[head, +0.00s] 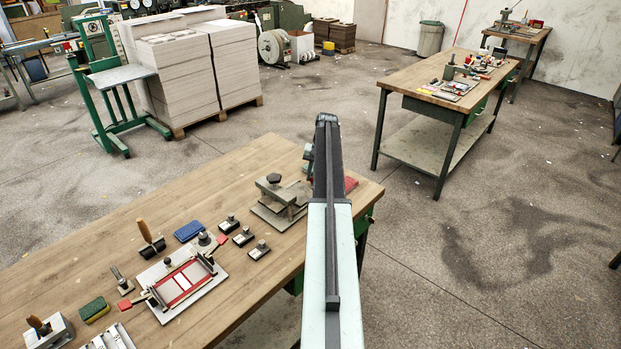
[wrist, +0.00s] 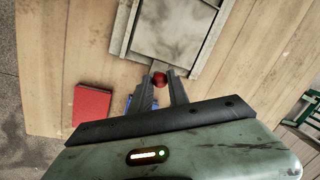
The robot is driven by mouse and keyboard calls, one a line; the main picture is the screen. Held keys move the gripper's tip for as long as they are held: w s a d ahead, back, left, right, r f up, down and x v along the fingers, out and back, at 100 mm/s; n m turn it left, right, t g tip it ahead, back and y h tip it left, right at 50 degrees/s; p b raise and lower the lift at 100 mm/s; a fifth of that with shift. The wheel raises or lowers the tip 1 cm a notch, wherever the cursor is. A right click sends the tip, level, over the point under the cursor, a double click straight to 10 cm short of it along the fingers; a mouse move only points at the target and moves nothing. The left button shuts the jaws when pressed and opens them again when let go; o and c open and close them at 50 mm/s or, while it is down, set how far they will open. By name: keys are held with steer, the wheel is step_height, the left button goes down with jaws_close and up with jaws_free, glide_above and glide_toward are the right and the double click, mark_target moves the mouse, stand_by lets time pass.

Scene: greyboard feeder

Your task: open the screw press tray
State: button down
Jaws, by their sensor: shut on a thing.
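In the wrist view a flat grey tray plate (wrist: 172,30) lies between two raised side rails on the wooden bench. A round red knob (wrist: 160,80) sits at the middle of its near edge. My gripper (wrist: 161,82) is shut on this red knob, one dark finger on each side. Only part of the tray shows, and the press body above it is out of this view. In the head view my raised arm hides the gripper and part of the bench's far right end. I cannot tell there how far out the tray is.
A red pad (wrist: 92,105) lies on the bench (wrist: 45,60) beside my gripper. In the head view a grey device with a black knob (head: 276,183), a blue pad (head: 188,231) and a red-framed board (head: 182,284) stand left of my arm.

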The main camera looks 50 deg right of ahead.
steer(key=c, duration=1.3)
jaws_free()
steer(key=shift+o, duration=0.2)
steer(key=shift+r, duration=0.1)
step_height(320, 180, up, 7)
steer(key=s+p, duration=0.1)
steer(key=p, duration=0.6)
steer(key=shift+s+d+r+p, duration=0.15)
steer(key=shift+d+r+p, duration=0.05)
steer(key=shift+d+p, duration=0.1)
steer(key=shift+r, duration=0.1)
